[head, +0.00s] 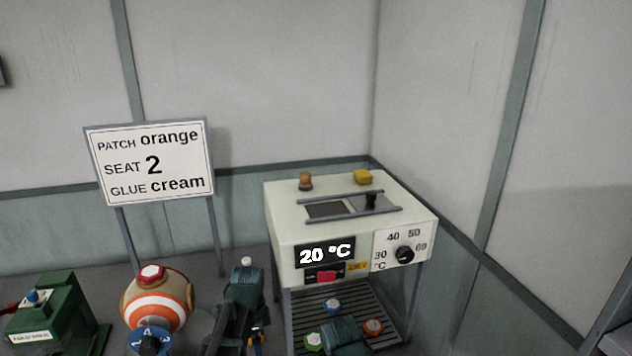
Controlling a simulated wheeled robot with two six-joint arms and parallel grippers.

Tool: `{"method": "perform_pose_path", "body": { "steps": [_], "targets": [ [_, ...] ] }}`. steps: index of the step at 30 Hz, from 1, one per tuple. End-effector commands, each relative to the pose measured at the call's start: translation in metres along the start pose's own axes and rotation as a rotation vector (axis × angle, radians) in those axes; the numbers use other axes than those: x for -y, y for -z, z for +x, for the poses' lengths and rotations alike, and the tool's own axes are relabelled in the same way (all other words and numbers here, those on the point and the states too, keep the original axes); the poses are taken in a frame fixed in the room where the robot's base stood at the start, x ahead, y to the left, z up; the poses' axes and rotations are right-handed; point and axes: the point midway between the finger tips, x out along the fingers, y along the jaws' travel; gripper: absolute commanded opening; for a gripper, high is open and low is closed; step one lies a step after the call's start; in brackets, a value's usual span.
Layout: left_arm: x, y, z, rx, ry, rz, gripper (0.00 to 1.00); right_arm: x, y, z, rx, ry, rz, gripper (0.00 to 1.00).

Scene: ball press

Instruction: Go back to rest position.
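An orange-and-white striped ball (158,305) with a red patch on top sits at the lower left, behind a blue dial (149,341). A white sign (152,162) reads patch orange, seat 2, glue cream.
A cream machine (290,222) on legs stands right of centre, showing 20 °C, with a black dial (405,255). A slatted rack (385,312) below it holds blue, orange and green capped items. A green device (50,315) stands far left. Walls close the back and right.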

Motion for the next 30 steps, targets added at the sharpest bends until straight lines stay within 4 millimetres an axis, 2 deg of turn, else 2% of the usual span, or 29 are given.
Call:
{"method": "perform_pose_path", "body": {
  "steps": [1,18,24,30],
  "targets": [
    [0.000,0.000,0.013,0.000,0.000,0.000,0.94,0.001,0.001,0.013,0.000,0.000,0.000,0.76],
    [0.000,0.000,0.085,0.000,0.000,0.000,0.94,0.008,0.005,0.084,0.000,0.000,0.000,0.76],
    [0.000,0.000,0.096,0.000,0.000,0.000,0.94,0.009,0.006,0.096,0.000,0.000,0.000,0.76],
    [0.000,0.000,0.096,0.000,0.000,0.000,0.94,0.009,0.006,0.095,0.000,0.000,0.000,0.76]
  ]
}}
